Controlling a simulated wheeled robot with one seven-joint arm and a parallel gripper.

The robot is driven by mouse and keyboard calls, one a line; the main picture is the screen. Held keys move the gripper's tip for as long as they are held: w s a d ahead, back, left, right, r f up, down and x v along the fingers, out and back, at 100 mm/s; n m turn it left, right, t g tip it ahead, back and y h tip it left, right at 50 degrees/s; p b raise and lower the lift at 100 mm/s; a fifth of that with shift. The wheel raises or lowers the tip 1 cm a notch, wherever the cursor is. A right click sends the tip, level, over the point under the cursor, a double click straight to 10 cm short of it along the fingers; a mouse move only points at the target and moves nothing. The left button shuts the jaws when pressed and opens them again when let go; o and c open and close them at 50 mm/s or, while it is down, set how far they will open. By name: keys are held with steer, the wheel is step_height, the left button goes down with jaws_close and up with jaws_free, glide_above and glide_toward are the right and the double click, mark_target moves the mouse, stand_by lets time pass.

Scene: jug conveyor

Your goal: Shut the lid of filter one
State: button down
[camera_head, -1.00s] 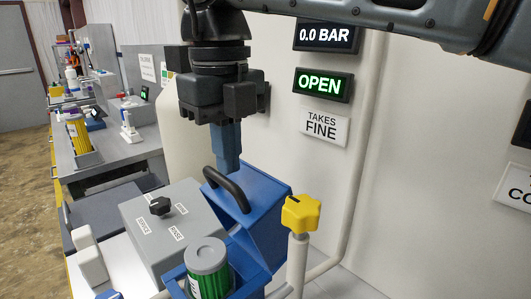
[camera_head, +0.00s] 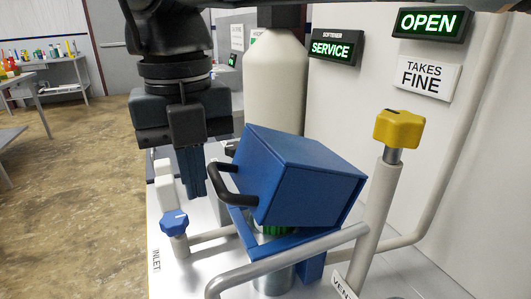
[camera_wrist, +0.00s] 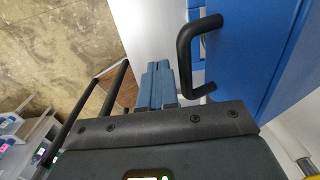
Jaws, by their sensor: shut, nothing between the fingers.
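The blue box-like lid (camera_head: 300,180) hangs tilted over the blue filter housing (camera_head: 290,242). A gap remains between them, with a strip of the green cartridge (camera_head: 276,230) showing in it. The lid's black handle (camera_head: 228,191) points to the left. My gripper (camera_head: 193,196) is shut and empty, pointing down just left of the handle. In the wrist view my blue fingers (camera_wrist: 158,84) lie close together beside the black handle (camera_wrist: 186,58), with the blue lid (camera_wrist: 245,50) to the right. I cannot tell whether fingers and handle touch.
A yellow knob (camera_head: 398,128) stands on a pipe to the right of the lid. A blue knob (camera_head: 174,221) is below my gripper. A lit sign (camera_head: 430,22) reads OPEN. A white tank (camera_head: 275,85) stands behind the lid. Open floor lies to the left.

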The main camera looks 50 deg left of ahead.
steer(key=f, duration=0.1)
steer(key=s+f+b, duration=0.1)
steer(key=f+b, duration=0.1)
steer(key=f, duration=0.1)
steer(key=shift+s+a+f, duration=0.1)
steer(key=shift+s+a, duration=0.15)
steer(key=shift+s, duration=0.05)
stand_by(1.1)
